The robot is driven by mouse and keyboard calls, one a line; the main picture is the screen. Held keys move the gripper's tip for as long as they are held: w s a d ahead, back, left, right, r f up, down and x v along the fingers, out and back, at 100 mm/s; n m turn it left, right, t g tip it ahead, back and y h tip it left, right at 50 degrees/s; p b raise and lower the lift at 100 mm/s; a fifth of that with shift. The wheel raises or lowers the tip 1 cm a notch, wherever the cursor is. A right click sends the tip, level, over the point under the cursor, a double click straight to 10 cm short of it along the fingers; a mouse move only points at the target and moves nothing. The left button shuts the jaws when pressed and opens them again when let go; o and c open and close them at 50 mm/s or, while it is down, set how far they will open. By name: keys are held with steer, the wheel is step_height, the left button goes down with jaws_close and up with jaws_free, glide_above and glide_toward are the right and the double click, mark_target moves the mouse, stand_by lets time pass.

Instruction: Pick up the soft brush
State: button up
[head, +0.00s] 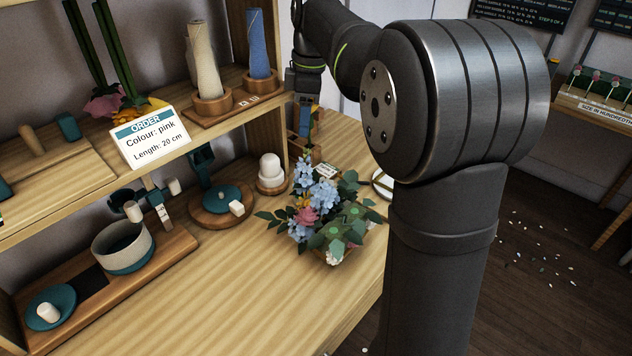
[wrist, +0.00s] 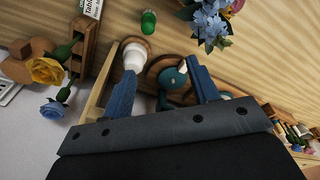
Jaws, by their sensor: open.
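I cannot single out the soft brush with certainty. A white, round-topped piece (head: 270,165) stands upright in a round wooden base on the counter, below the shelf's right end. It also shows in the wrist view (wrist: 133,58), beyond my left finger; whether it is bristle is unclear. My gripper (head: 305,122) hangs beside the shelf's right end, behind the flower arrangement. In the wrist view my gripper (wrist: 163,92) has its two blue fingers wide apart with nothing held. A teal dish or stand (wrist: 173,77) shows between and beyond them.
A flower arrangement (head: 325,215) stands at the counter's right. A teal stand on a wooden disc (head: 222,205) and a bowl (head: 123,247) stand left. Two thread cones (head: 203,60) and an order card (head: 149,137) are on the shelf. The counter's front is clear.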

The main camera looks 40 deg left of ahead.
mark_target(298, 185)
steer(key=w+f+n+g, duration=0.4)
steer(key=w+f+n, duration=0.2)
steer(key=w, duration=0.1)
steer(key=shift+t+y, duration=0.3)
steer(key=x, duration=1.1)
steer(key=a+x, duration=0.1)
steer(key=x, duration=0.5)
steer(key=shift+s+a+f, duration=0.1)
steer(key=shift+s, duration=0.2)
steer(key=c, duration=1.1)
